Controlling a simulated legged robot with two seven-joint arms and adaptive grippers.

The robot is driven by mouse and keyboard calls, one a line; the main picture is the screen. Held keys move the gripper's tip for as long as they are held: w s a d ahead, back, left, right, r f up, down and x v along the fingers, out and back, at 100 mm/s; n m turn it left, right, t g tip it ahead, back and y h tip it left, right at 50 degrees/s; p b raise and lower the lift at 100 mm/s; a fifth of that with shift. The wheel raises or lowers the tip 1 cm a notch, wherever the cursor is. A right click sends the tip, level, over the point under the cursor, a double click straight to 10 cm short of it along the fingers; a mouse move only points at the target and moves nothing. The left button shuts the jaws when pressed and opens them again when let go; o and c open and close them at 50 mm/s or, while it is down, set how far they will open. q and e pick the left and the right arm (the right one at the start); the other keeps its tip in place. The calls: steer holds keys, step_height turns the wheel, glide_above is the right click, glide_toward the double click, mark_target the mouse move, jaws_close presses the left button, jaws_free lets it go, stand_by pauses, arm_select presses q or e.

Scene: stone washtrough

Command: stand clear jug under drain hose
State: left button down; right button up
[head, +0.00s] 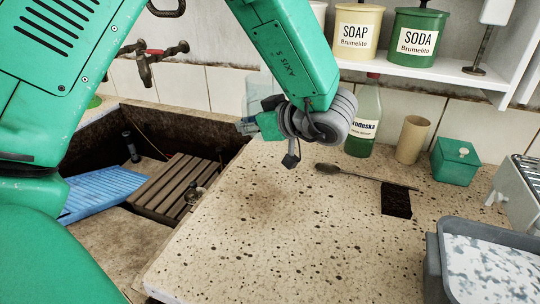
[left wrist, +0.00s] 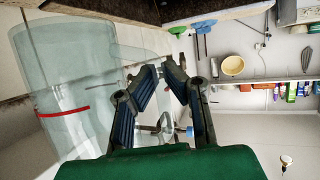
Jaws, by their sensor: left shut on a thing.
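The clear jug (head: 257,88) is pale, see-through and partly hidden behind my left gripper (head: 262,122), above the back edge of the worktop by the trough. In the left wrist view the jug (left wrist: 62,85) fills the left side, with a red line across its wall. My left gripper (left wrist: 160,82) is shut on the jug, its ribbed fingers closed at what looks like the handle side. My right gripper is not in view. I cannot make out the drain hose for sure.
The stone trough (head: 120,112) at left holds a blue washboard (head: 103,190) and a slatted wooden rack (head: 172,182). A green bottle (head: 364,120), a spoon (head: 365,177) and a grey tub (head: 433,265) stand or lie on the worktop. Its front middle is clear.

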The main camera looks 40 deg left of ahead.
arm_select(q)
steer(key=f, duration=0.2)
steer(key=d+f+n+g+p, duration=0.1)
steer(key=f, duration=0.2)
steer(key=f+n+g, duration=0.1)
steer(key=f, duration=0.1)
steer(key=shift+d+f+p, duration=0.35)
step_height(320, 180, down, 2)
steer(key=shift+s+a+f, duration=0.1)
steer(key=shift+a+f, duration=0.05)
steer(key=shift+f, duration=0.1)
steer(key=shift+a+f+b, duration=0.1)
steer(key=shift+f+b, duration=0.2)
steer(key=shift+a, duration=0.15)
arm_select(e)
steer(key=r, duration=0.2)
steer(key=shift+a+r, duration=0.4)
